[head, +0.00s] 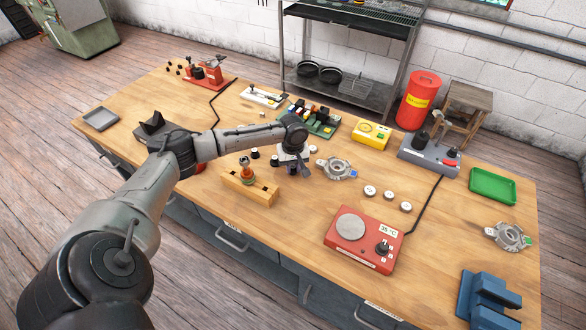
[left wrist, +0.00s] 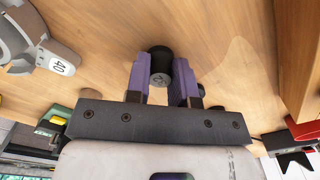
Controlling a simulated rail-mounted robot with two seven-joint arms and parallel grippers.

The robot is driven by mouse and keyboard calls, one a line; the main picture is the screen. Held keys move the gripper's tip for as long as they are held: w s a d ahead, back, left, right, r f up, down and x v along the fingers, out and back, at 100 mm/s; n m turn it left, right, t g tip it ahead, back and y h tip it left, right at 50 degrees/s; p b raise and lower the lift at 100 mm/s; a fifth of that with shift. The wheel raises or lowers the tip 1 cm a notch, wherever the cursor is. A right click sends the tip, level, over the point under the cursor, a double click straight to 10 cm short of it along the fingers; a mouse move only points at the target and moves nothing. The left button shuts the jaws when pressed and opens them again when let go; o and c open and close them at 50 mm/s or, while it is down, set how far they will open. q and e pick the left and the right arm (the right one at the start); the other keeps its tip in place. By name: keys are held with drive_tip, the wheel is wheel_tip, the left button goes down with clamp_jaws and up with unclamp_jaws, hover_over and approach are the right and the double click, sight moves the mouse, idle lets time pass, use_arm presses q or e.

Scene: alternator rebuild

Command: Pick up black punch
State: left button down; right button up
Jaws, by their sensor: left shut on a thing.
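My left gripper (head: 303,172) reaches in from the left and is low over the middle of the workbench, just right of the wooden block. It also shows in the left wrist view (left wrist: 163,75), with its two purple fingers closed on a black punch (left wrist: 159,64). The punch is a short black cylinder with a grey marked end face, gripped between the fingertips. In the head view the punch is hidden by the gripper or too small to make out. I cannot tell whether it touches the table. My right gripper is not in view.
A wooden block (head: 238,188) holding a copper-coloured part stands close left of the gripper. A silver alternator housing (head: 336,170) lies close right. Small dark cylinders (head: 274,160) sit nearby. A red heater (head: 364,239) stands front right. Bare wood lies in front of the gripper.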

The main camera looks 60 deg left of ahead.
sight(295, 168)
use_arm(q)
drive_tip(key=shift+r, duration=0.1)
drive_tip(key=shift+r, duration=0.6)
drive_tip(key=r, duration=0.1)
drive_tip(key=d+r+p, duration=0.1)
drive_tip(key=r, duration=0.1)
drive_tip(key=shift+w+r, duration=0.15)
drive_tip(key=shift+r, duration=0.05)
drive_tip(key=w+d+r+p, duration=0.1)
drive_tip(key=w+d+r, duration=0.2)
drive_tip(key=d+r, duration=0.3)
drive_tip(key=d, duration=0.4)
drive_tip(key=shift+w+r+p, duration=0.15)
drive_tip(key=shift+p, duration=0.25)
drive_tip(key=shift+d, duration=0.1)
drive_tip(key=c, duration=1.5)
unclamp_jaws()
clamp_jaws()
